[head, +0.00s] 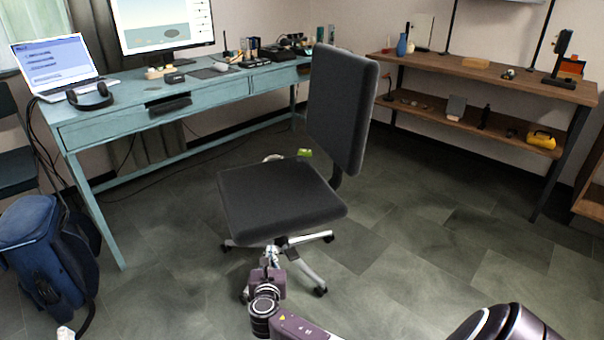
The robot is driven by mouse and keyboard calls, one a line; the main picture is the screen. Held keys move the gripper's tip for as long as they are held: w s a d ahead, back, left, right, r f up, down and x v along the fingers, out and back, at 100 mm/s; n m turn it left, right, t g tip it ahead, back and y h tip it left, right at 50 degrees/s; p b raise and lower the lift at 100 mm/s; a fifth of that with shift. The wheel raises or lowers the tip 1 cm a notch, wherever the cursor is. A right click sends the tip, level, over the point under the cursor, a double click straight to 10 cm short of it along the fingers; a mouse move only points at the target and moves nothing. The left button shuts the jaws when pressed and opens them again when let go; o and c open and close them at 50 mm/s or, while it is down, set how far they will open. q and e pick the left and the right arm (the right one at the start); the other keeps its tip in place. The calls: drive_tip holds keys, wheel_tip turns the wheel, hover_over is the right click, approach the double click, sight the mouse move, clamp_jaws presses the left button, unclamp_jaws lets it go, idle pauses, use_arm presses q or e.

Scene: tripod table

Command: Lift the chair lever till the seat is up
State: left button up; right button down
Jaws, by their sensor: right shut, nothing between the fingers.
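A dark grey office chair (278,200) stands in the middle of the floor, its backrest (341,108) towards the upper right. The seat is level, on a metal star base with casters (312,268). My right gripper (270,252) is just below the front edge of the seat, at the near side of the chair's column. It is shut and I see nothing held in it. The chair lever cannot be made out; the seat and my gripper cover the area under the seat. My left gripper is not in view.
A teal desk (125,122) with a laptop (60,66) and monitor stands behind on the left. A wooden shelf table (480,75) is at the right. Floor right of the chair is clear.

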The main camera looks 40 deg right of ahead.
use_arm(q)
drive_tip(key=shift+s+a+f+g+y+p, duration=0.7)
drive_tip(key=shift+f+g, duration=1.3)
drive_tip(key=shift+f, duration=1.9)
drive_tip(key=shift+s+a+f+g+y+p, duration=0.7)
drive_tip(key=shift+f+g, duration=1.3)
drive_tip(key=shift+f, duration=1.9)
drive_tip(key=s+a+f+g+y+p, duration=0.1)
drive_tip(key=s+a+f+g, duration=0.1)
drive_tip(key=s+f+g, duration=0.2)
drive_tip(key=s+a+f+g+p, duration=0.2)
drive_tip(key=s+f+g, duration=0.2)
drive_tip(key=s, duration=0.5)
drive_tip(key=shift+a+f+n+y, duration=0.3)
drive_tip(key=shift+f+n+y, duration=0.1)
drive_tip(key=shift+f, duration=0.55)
